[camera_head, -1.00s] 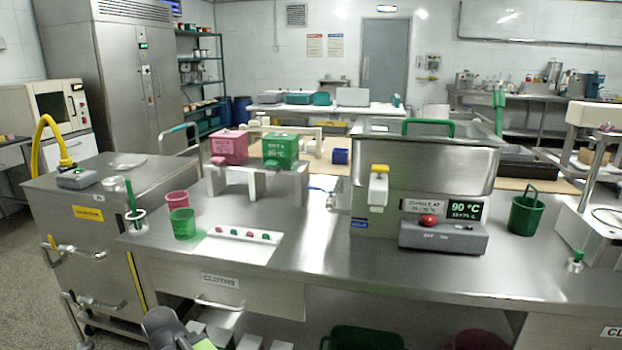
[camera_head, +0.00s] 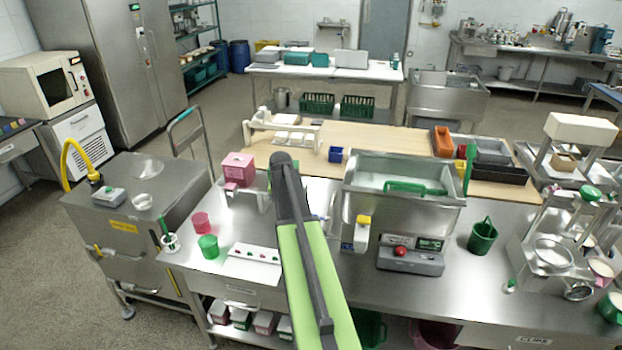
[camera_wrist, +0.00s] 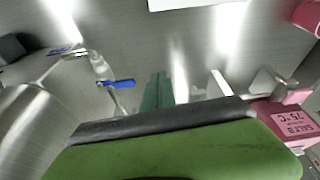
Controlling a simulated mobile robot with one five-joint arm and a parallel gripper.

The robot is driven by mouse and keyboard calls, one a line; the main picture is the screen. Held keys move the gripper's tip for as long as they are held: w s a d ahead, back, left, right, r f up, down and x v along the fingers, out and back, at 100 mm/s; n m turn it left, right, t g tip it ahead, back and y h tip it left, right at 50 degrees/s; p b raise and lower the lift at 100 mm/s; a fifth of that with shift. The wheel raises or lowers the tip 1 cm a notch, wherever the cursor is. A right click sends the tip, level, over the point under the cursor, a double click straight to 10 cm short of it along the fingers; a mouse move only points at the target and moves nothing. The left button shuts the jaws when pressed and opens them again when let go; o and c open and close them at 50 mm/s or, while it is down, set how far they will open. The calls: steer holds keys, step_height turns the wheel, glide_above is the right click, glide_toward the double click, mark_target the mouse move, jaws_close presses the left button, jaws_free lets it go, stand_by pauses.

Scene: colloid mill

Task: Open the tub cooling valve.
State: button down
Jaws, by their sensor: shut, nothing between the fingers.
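The tub cooling valve has a blue lever (camera_wrist: 118,83) on a metal pipe, near the middle left of the wrist view. In the head view my arm covers most or all of it, beside the left side of the steel tub (camera_head: 404,170). My gripper (camera_head: 282,160) is shut and empty, raised above the bench left of the tub. In the wrist view its dark and green body (camera_wrist: 165,128) fills the lower part. The lever appears beyond it and apart from it. Whether the lever lies along or across the pipe is hard to tell; it looks across.
A pink box (camera_head: 238,168) on a stand is left of my gripper and also shows in the wrist view (camera_wrist: 290,122). My arm hides the green box beside it. A control unit (camera_head: 410,258) stands before the tub. A white tray (camera_head: 254,268) and cups are at the front left.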

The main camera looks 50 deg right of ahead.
steer(key=s+d+r+m+p, duration=0.2)
steer(key=d+r, duration=0.2)
steer(key=d, duration=0.6)
steer(key=shift+s+r+h, duration=0.2)
steer(key=shift+r+h, duration=0.2)
steer(key=b+x, duration=1.1)
steer(key=a, duration=0.1)
steer(key=s+a+p, duration=0.1)
steer(key=s+a+r, duration=0.1)
steer(key=a, duration=0.1)
steer(key=shift+p, duration=0.3)
steer(key=shift+a, duration=0.1)
